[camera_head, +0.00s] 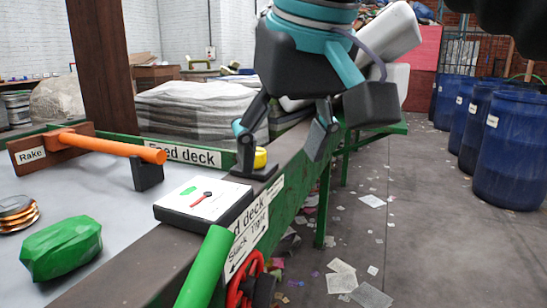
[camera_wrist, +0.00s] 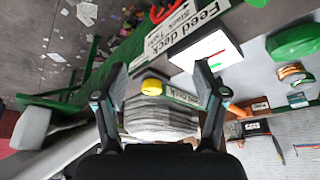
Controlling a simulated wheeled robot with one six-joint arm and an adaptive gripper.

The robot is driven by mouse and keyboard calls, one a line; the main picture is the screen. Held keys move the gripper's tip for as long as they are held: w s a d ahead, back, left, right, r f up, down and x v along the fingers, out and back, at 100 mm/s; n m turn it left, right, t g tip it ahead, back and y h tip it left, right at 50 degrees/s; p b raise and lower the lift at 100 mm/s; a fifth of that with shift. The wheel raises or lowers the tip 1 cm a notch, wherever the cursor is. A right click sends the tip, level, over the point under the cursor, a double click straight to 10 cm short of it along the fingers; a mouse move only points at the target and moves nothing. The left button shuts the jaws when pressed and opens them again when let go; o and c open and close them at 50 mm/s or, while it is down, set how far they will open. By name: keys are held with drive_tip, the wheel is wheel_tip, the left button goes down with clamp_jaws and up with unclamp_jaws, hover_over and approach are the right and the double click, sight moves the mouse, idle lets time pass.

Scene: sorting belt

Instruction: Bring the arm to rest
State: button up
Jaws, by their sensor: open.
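My gripper (camera_head: 284,134) is open and empty above the edge of the feed deck (camera_head: 120,218). Its two fingers hang down with a wide gap between them. The wrist view also shows my gripper (camera_wrist: 160,83), with both fingers apart. A yellow button (camera_head: 260,158) on a dark base sits on the deck's edge. In the head view it lies just behind and below the fingers. In the wrist view the yellow button (camera_wrist: 153,86) shows between the fingers, and I cannot see any contact.
A white gauge box (camera_head: 204,203), a green lump (camera_head: 62,248), copper discs (camera_head: 17,212) and an orange-handled rake (camera_head: 110,147) are on or beside the deck. Blue barrels (camera_head: 513,150) stand at right. The floor (camera_head: 420,220) between is open, with scattered paper.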

drive_tip(key=d+f+m, duration=0.1)
drive_tip(key=d+f, duration=0.4)
drive_tip(key=f, duration=0.6)
drive_tip(key=d+f+m+t+h, duration=0.1)
drive_tip(key=d+f, duration=0.4)
drive_tip(key=f, duration=0.6)
drive_tip(key=d+f+m, duration=0.2)
drive_tip(key=d+f, duration=0.2)
drive_tip(key=f, duration=0.7)
drive_tip(key=shift+s+d+m+h, duration=0.3)
drive_tip(key=shift+s+d+h, duration=0.05)
drive_tip(key=shift+d+h, duration=0.05)
